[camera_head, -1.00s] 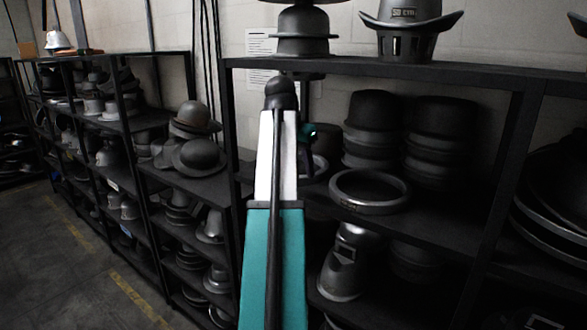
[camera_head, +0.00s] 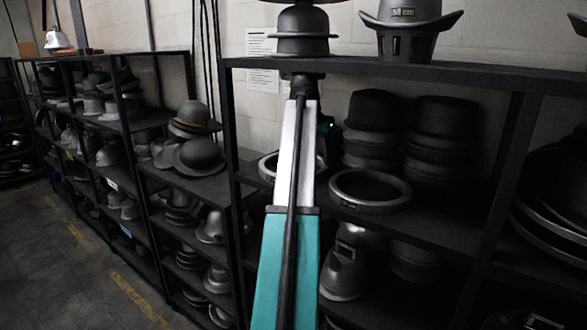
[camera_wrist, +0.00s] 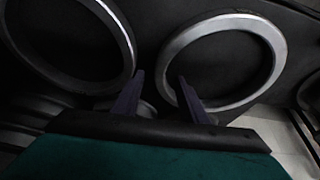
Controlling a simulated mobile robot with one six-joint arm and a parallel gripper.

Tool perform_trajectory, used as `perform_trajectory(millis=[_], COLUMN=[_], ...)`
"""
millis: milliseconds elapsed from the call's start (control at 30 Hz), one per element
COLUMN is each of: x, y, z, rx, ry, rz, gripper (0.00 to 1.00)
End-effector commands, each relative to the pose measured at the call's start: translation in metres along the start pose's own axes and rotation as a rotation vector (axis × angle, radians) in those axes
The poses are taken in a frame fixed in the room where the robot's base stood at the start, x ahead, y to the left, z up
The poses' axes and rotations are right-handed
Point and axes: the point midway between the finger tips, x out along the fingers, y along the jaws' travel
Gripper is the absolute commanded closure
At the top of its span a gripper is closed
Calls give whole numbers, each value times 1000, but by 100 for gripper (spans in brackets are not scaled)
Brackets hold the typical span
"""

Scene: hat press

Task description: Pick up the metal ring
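A dark grey metal ring (camera_head: 370,205) lies flat on the middle shelf, right of my arm in the head view. A second, lighter-edged ring (camera_head: 266,168) shows partly behind my arm. The wrist view shows two rings, one at left (camera_wrist: 128,45) and one at right (camera_wrist: 275,50). My gripper (camera_wrist: 160,78) is open, its two dark fingers apart. In that picture, the near left rim of the right ring passes between the fingertips; the left finger is close to the left ring's rim. I cannot tell their height or contact. My arm hides the gripper in the head view.
Stacked dark hat forms (camera_head: 372,130) stand behind the ring. A shelf board (camera_head: 400,70) with hats runs above, and a black upright (camera_head: 500,170) stands at right. More hat moulds (camera_head: 345,265) fill the shelf below. Floor (camera_head: 60,270) is clear at left.

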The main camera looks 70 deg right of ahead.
Motion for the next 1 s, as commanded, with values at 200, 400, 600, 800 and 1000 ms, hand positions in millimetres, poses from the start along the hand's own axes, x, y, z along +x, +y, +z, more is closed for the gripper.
perform_trajectory(millis=[200,400,600,800,1000], x=[2,2,10,32,50], y=[0,0,0,0,0], z=[-6,-5,-5,-4,-5], rx=[-1,-1,-1,0,0], ry=[0,0,0,-1,-1], rz=[-1,-1,-1,0,0], gripper=[61,61,61,61,61])
